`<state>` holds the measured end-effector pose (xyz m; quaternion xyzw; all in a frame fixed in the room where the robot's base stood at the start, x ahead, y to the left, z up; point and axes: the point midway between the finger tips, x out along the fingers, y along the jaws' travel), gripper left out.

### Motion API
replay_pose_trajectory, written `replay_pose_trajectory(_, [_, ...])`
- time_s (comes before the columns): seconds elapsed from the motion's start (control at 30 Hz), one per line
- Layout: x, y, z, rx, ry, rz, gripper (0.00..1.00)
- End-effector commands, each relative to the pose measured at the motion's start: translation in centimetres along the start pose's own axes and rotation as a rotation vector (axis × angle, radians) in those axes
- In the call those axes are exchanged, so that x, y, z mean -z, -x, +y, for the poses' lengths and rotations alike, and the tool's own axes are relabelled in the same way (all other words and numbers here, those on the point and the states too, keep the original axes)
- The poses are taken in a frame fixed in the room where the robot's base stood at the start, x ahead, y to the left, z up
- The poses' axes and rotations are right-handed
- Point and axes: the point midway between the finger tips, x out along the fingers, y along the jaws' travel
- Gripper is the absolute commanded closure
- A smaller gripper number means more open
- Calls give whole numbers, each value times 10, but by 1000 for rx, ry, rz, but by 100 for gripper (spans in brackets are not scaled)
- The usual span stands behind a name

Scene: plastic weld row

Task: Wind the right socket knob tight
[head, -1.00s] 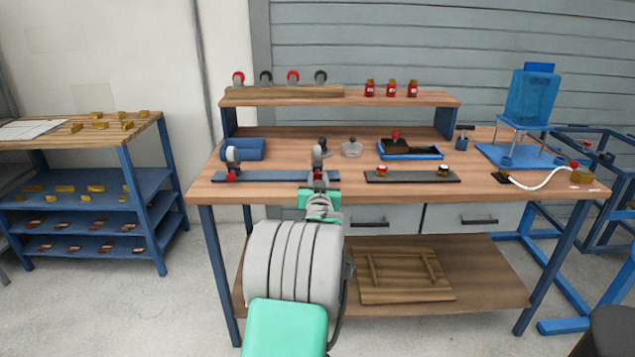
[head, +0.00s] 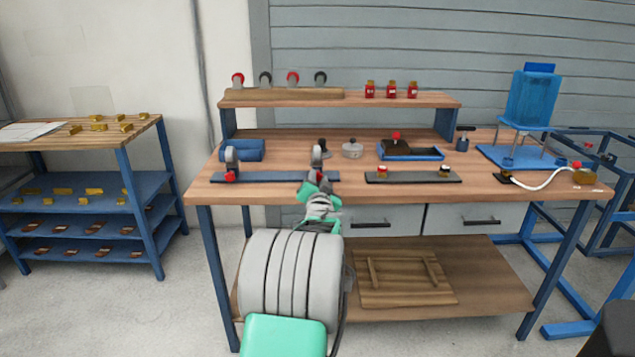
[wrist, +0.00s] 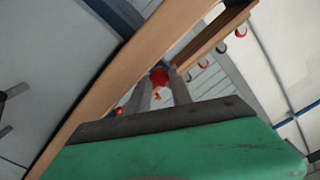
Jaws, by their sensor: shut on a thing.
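A dark blue rail (head: 272,177) lies along the front of the bench and carries two grey ring-shaped sockets, each with a red knob low on its front. The right socket (head: 316,157) stands directly beyond my gripper (head: 311,184). Its red knob (head: 314,174) is partly hidden by the fingers. In the wrist view the red knob (wrist: 158,76) sits between the tips of my two grey fingers, which are shut on it. My gripper is rolled over to one side. The left socket (head: 231,156) with its red knob (head: 231,176) stands apart, untouched.
A dark plate (head: 412,178) with two small capped fittings lies to the right on the bench. A blue tray (head: 428,153), a lidded grey pot (head: 352,149) and a blue block (head: 242,150) stand behind. The raised shelf (head: 420,99) is further back.

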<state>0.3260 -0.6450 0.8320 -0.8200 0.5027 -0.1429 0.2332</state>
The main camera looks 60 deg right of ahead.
Motion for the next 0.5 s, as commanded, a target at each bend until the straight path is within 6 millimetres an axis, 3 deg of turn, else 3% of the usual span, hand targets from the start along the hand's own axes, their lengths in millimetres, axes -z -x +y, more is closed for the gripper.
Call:
replay_pose_trajectory(0.27, [6, -1, 1, -3, 4, 11, 100])
replay_pose_trajectory(0.3, [6, -1, 1, -3, 5, 11, 73])
replay_pose_trajectory(0.5, [3, 0, -1, 1, 3, 5, 56])
